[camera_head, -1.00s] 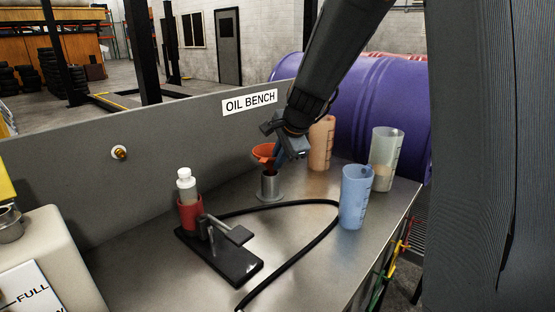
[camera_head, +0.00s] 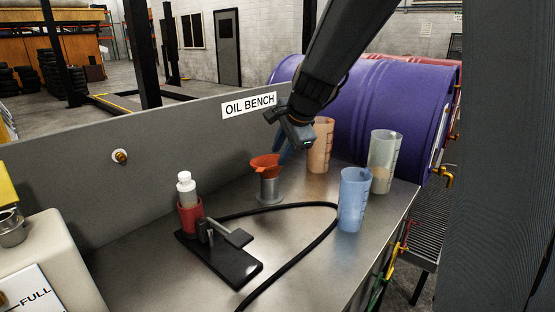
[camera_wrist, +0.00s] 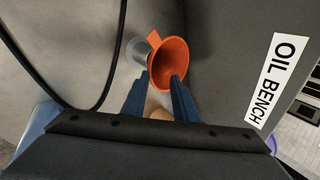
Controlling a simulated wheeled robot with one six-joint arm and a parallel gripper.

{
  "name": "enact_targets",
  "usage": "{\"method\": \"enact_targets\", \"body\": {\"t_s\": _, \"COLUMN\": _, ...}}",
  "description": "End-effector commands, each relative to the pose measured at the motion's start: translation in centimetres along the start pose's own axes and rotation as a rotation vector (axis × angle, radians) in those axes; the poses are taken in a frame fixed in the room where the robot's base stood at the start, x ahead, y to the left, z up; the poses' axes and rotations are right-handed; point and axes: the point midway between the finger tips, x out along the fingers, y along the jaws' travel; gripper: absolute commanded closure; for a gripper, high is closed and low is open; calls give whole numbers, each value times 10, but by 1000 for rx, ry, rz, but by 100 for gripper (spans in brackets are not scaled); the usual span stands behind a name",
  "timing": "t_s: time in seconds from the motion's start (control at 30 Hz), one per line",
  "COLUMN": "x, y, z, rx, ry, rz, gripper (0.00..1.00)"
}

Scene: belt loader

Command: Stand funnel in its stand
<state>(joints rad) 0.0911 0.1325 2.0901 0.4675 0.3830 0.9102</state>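The orange funnel (camera_head: 266,163) sits with its cone at the top of the grey cylindrical stand (camera_head: 270,190) on the bench, looking about upright. In the wrist view the funnel (camera_wrist: 170,62) shows its open mouth and tab, with part of the stand (camera_wrist: 139,52) behind it. My gripper (camera_head: 283,153) is just right of the funnel's rim. In the wrist view its blue fingers (camera_wrist: 158,88) are spread apart with nothing clamped between them, the tips close to the funnel's rim. I cannot tell whether a fingertip still touches it. The spout is hidden inside the stand.
Orange (camera_head: 321,146), clear (camera_head: 384,160) and blue (camera_head: 354,198) measuring cups stand to the right. A black hose (camera_head: 300,250) curves over the bench to the front. A black base (camera_head: 222,262) with a bottle in a red holder (camera_head: 191,216) stands left. The grey back panel (camera_head: 190,142) rises behind.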

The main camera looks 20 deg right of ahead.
Motion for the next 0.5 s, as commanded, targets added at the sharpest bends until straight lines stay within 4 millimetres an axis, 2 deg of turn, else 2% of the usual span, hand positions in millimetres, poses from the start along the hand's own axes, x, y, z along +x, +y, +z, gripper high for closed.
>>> {"method": "enact_targets", "body": {"t_s": 0.03, "x": -13, "y": -1, "z": 0, "rx": 1, "ry": 1, "rz": -3, "gripper": 74}}
{"method": "enact_targets", "body": {"t_s": 0.2, "x": -46, "y": -1, "z": 0, "rx": 1, "ry": 1, "rz": -3, "gripper": 74}}
{"method": "enact_targets", "body": {"t_s": 0.33, "x": -63, "y": 0, "z": 0, "rx": 0, "ry": 0, "rz": -1, "gripper": 74}}
{"method": "enact_targets", "body": {"t_s": 0.5, "x": -73, "y": 0, "z": 0, "rx": 1, "ry": 0, "rz": 0, "gripper": 74}}
